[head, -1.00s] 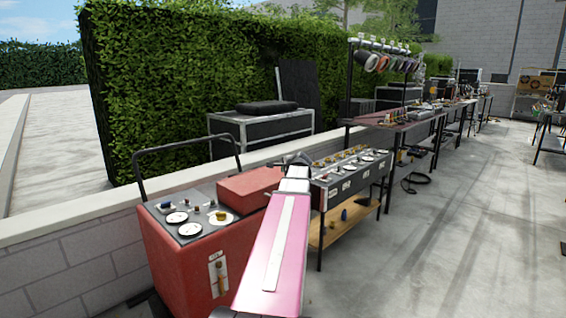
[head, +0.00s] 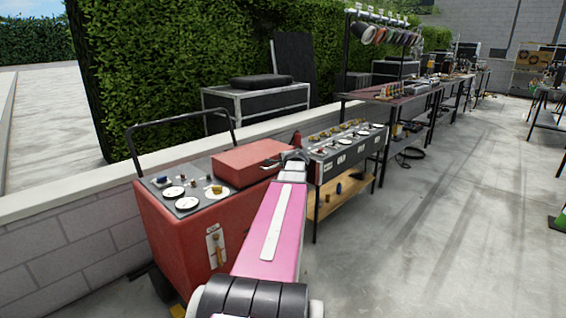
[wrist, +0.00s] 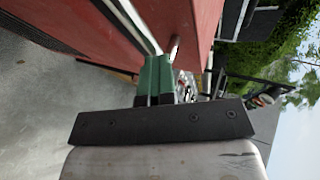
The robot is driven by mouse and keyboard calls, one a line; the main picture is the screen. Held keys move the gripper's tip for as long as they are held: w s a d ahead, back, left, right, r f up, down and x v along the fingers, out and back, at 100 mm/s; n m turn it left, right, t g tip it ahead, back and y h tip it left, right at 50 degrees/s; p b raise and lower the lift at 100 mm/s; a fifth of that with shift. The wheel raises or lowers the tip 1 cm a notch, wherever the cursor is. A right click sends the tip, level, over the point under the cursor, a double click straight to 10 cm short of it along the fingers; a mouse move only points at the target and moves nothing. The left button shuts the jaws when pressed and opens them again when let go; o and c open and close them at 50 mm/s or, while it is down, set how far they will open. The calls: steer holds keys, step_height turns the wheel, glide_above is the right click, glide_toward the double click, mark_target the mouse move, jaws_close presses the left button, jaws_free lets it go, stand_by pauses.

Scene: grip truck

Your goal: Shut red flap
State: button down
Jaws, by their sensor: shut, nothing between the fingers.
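The red cart (head: 185,240) stands at the left with a dial panel (head: 178,192) on top. A raised red box-like part (head: 252,160) lies at the right of its top. I cannot tell for sure whether this is the red flap. My gripper (head: 293,156) is at the right end of that part. In the wrist view my green fingers (wrist: 157,60) are together and empty, close to a red surface (wrist: 195,30) and a small pale rod. A pale edge separates it from another red panel (wrist: 105,20). Contact cannot be told.
A dark console (head: 345,155) on a wooden-shelved stand is just right of my gripper. A low wall (head: 60,225) and hedge (head: 180,70) run behind the cart. A black case (head: 255,104) stands beyond the wall. The floor (head: 450,230) at the right is open.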

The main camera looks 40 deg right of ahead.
steer(key=shift+w+f, duration=0.2)
steer(key=shift+f, duration=0.25)
steer(key=s+d+f+v, duration=0.1)
steer(key=v, duration=1.2)
steer(key=shift+s+d+r, duration=0.15)
